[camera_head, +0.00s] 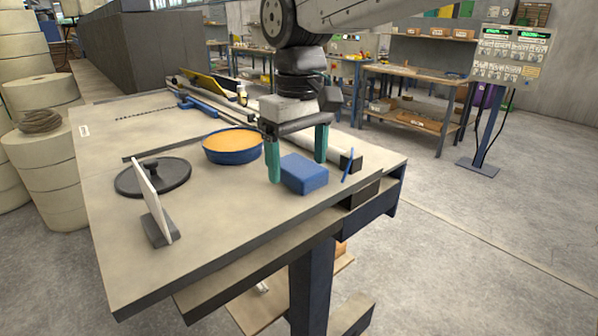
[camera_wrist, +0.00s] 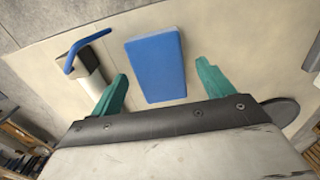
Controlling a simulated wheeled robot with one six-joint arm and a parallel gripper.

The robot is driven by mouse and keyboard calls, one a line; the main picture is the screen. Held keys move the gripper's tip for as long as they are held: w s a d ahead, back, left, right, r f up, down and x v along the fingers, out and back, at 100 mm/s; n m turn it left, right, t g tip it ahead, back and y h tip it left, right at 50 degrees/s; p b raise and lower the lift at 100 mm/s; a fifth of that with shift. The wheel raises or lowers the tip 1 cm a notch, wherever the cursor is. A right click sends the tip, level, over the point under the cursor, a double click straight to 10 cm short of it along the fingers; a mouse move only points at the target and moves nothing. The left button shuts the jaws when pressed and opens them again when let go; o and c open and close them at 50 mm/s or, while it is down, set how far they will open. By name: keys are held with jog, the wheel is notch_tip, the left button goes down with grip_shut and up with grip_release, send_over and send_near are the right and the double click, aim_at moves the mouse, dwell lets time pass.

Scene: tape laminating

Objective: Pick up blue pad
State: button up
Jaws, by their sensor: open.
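The blue pad (camera_head: 304,174) is a flat blue block lying on the table near its right end. My gripper (camera_head: 298,164) is open, its two green fingers pointing down at the pad. In the head view one finger is at the pad's left and the other is by its far right side. In the wrist view the pad (camera_wrist: 156,67) lies ahead of and between the open fingertips of my gripper (camera_wrist: 163,75). Nothing is held. I cannot tell whether the fingers touch the pad.
A blue bowl with orange contents (camera_head: 232,148) stands left of the pad. A round black lid (camera_head: 165,176) and an upright white plate on a dark base (camera_head: 154,202) are farther left. A grey roller with a blue handle (camera_wrist: 90,70) lies beside the pad. The front table surface is clear.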

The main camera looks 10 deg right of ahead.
aim_at(299, 166)
jog(key=shift+f, duration=0.2)
jog(key=c, duration=1.1)
jog(key=shift+o, duration=0.2)
jog(key=shift+r, duration=0.45)
jog(key=r, duration=0.3)
jog(key=shift+s, duration=0.2)
jog(key=s+d+r, duration=0.1)
jog(key=s+d, duration=0.3)
jog(key=s, duration=1.1)
jog(key=shift+s, duration=0.1)
